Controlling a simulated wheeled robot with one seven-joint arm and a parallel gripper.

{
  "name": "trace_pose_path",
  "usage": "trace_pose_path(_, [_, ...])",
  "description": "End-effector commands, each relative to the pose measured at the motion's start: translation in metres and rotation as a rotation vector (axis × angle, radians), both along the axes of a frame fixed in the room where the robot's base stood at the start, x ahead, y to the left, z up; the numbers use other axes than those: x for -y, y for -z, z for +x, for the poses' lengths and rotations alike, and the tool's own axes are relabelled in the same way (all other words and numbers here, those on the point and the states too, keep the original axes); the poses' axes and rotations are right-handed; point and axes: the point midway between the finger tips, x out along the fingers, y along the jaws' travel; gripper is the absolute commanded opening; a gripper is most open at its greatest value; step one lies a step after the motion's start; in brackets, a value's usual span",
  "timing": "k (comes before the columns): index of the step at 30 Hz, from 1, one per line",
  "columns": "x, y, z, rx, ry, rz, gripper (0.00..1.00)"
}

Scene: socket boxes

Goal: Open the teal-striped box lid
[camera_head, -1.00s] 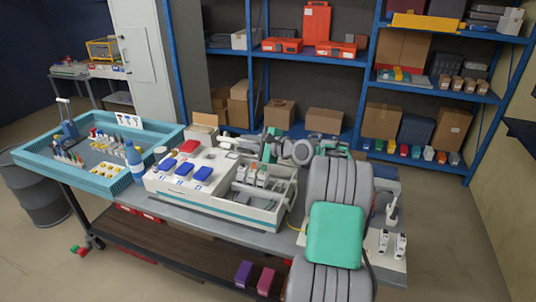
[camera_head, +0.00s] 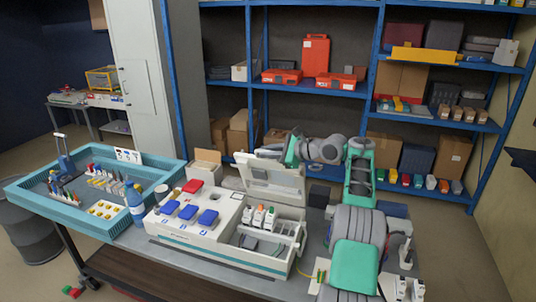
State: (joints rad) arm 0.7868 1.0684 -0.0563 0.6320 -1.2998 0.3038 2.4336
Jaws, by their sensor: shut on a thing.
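The white box (camera_head: 215,248) with a teal stripe along its front stands on the workbench. The pale lid (camera_head: 272,180) stands raised, close to upright, at the compartment's back edge. My gripper (camera_head: 284,154) is at the lid's upper edge and is shut on it; the fingertips are small and partly hidden. My arm reaches in from the right, behind the box.
A teal tray (camera_head: 60,205) with tools and a blue bottle (camera_head: 136,203) stand to the left. An open carton (camera_head: 205,166) is behind. Blue shelves (camera_head: 285,85) line the back.

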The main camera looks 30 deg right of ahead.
Motion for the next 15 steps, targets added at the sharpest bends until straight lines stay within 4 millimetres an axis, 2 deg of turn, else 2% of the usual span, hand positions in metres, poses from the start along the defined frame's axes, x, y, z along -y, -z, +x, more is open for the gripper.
trace_pose_path(9, [0.0005,0.0032,-0.0003,-0.004,0.0,0.005,0.0])
trace_pose_path(10, [0.0006,0.0032,-0.0004,-0.004,0.0,0.005,0.14])
trace_pose_path(15, [0.0019,0.0023,-0.0008,-0.003,0.002,0.004,0.28])
